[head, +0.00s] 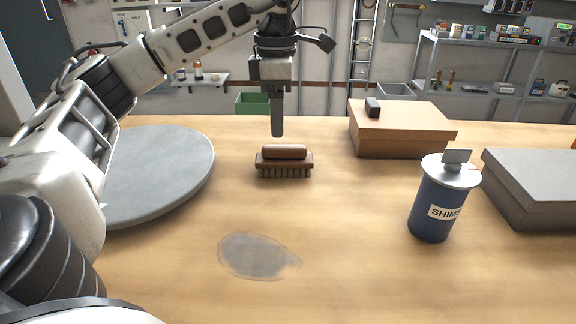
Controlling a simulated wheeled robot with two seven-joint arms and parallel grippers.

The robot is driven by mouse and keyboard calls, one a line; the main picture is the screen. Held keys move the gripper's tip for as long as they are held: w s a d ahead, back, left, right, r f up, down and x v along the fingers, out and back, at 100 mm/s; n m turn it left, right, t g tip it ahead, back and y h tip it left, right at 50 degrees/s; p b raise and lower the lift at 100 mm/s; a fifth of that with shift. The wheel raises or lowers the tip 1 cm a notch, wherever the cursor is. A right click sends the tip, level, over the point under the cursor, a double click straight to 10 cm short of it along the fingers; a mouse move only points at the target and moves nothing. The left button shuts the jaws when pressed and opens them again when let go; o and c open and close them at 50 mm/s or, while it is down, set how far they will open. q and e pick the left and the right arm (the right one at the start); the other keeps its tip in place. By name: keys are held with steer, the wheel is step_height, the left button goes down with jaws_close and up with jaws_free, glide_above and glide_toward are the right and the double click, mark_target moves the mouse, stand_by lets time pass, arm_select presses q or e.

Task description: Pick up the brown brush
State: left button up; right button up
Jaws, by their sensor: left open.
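The brown brush (284,161) lies bristles-down on the wooden table, near the middle of the head view, with its handle on top. My left gripper (277,133) points straight down just above and slightly behind the brush, with a small gap seeming to show between them. It is open and holds nothing. From this side its fingers overlap into one dark shape, so the space between them is hidden. My right gripper is not in view.
A round grey disc (165,180) lies left of the brush. A clear puddle-like patch (256,256) is in front. A blue SHIMS canister (432,208), a brown box (400,133) with a small dark item, and a grey box (535,190) stand to the right.

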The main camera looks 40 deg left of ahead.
mark_target(282, 146)
arm_select(q)
step_height(282, 146, down, 4)
steer(key=shift+f, duration=0.2)
steer(key=f, duration=0.1)
steer(key=f+b, duration=0.1)
steer(key=f, duration=0.2)
steer(key=shift+w+d+f, duration=0.15)
steer(key=shift+w+f, duration=0.15)
steer(key=shift+w, duration=0.05)
steer(key=shift+f, duration=0.5)
steer(key=c, duration=1.1)
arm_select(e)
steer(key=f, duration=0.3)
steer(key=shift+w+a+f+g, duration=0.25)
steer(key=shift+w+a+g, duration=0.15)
